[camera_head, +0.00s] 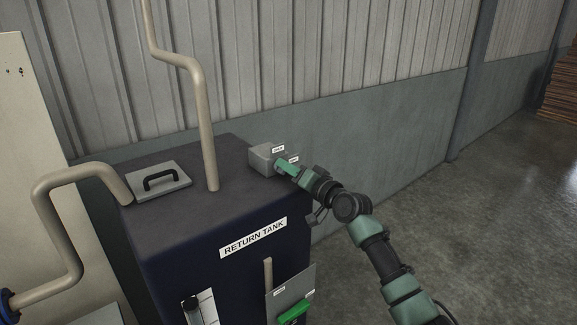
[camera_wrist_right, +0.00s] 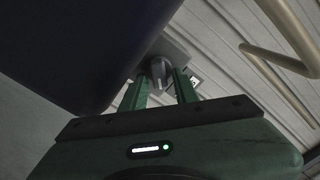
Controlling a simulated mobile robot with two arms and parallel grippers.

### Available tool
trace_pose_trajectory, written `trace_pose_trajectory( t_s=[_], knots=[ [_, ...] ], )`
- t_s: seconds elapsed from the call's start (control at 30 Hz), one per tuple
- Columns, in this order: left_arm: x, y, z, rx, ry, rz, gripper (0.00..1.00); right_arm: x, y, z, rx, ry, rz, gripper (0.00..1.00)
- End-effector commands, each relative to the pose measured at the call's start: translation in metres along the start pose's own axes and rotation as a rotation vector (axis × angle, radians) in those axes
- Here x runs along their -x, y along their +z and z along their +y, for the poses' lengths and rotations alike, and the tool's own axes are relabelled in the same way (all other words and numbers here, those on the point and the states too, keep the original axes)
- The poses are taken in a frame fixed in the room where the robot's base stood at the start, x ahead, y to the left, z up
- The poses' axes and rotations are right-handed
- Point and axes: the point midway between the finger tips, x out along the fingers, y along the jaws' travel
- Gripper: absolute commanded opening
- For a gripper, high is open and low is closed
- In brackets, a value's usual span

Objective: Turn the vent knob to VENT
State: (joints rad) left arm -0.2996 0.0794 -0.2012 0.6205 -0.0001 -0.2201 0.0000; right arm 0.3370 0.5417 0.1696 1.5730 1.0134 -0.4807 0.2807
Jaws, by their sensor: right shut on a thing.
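The vent box (camera_head: 265,156) is a small grey box on the back right of the return tank's top, with small white labels too small to read. My right gripper (camera_head: 283,166) reaches it from the right and covers its front face. In the right wrist view, the grey vent knob (camera_wrist_right: 159,70) sits between the two green fingers of my right gripper (camera_wrist_right: 160,88), which are shut on it. The knob's pointer setting cannot be read. The vent box (camera_wrist_right: 172,48) shows behind it. My left gripper is not in view.
The dark blue return tank (camera_head: 180,235) carries a hatch plate with a black handle (camera_head: 160,179) and an upright beige pipe (camera_head: 209,130). A grey panel with a green handle (camera_head: 294,312) is on its front. A corrugated wall (camera_head: 370,50) stands behind. Open floor (camera_head: 500,220) lies right.

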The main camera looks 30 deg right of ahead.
Motion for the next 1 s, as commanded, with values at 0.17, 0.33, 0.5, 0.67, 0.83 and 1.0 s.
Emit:
trace_pose_trajectory(
  t_s=[0.17, 0.33, 0.5, 0.67, 0.83, 1.0],
  knots=[
    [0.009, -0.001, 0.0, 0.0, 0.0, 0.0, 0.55, 0.0, -0.001, 0.0, -0.17, 0.0, 0.001, 0.0],
    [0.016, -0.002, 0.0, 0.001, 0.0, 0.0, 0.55, 0.0, -0.001, 0.001, -0.332, 0.0, 0.001, 0.0],
    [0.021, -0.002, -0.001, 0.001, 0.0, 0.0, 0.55, 0.0, 0.001, 0.002, -0.47, -0.001, -0.001, 0.0],
    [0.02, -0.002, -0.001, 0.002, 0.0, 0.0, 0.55, 0.0, 0.003, 0.003, -0.485, -0.002, -0.002, 0.0],
    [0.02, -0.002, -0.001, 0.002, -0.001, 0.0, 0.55, 0.0, 0.004, 0.004, -0.484, -0.002, -0.003, 0.0],
    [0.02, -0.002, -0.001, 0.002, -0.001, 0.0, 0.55, -0.001, 0.005, 0.003, -0.483, -0.002, -0.005, 0.0]
  ],
)
